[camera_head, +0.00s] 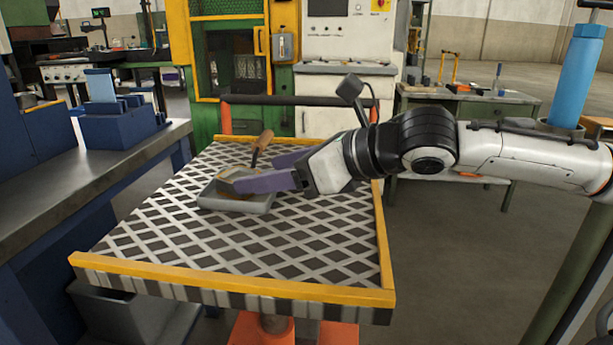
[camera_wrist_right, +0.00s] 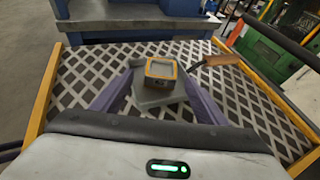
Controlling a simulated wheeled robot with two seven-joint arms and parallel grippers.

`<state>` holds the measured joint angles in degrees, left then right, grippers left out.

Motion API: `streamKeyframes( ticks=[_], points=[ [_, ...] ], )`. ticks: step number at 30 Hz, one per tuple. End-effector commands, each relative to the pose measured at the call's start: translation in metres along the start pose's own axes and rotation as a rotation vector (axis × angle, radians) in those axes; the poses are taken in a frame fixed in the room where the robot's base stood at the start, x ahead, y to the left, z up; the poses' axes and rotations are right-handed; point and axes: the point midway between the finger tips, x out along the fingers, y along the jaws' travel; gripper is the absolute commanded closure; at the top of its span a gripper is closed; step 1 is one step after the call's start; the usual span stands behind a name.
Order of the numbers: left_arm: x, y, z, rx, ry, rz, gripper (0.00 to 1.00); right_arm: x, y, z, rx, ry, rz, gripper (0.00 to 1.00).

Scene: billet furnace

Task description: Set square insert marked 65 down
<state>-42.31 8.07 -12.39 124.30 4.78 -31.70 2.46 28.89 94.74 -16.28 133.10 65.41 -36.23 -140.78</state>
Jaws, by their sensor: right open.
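The square insert (camera_wrist_right: 161,71), a small block with a yellow-brown rim and grey top, rests on a grey tray (camera_wrist_right: 150,98) in the right wrist view. In the head view the insert (camera_head: 232,172) is partly hidden behind a purple finger, and the tray (camera_head: 250,206) lies on the lattice-topped table. No number can be read on the insert. My right gripper (camera_head: 258,172) is open, its two purple fingers reaching over the tray on either side of the insert. In the wrist view gaps show between fingers and insert. My left gripper is not in view.
The table (camera_head: 190,262) has raised yellow edges and is clear in front. A steel bench (camera_head: 60,175) stands left, and a green furnace (camera_head: 225,85) behind.

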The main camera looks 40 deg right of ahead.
Motion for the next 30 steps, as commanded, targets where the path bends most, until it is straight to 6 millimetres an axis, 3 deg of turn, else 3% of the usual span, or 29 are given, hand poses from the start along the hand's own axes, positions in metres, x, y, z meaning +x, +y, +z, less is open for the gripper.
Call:
streamKeyframes(
  ticks=[2,18,30],
  points=[
    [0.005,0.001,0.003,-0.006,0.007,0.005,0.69,-0.007,-0.004,-0.004,0.003,-0.001,-0.013,0.33],
    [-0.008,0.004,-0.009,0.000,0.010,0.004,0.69,-0.061,-0.002,0.002,0.004,0.002,-0.008,0.33],
    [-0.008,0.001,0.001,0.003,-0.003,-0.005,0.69,-0.068,-0.001,-0.001,0.010,-0.002,-0.006,0.33]
  ],
)
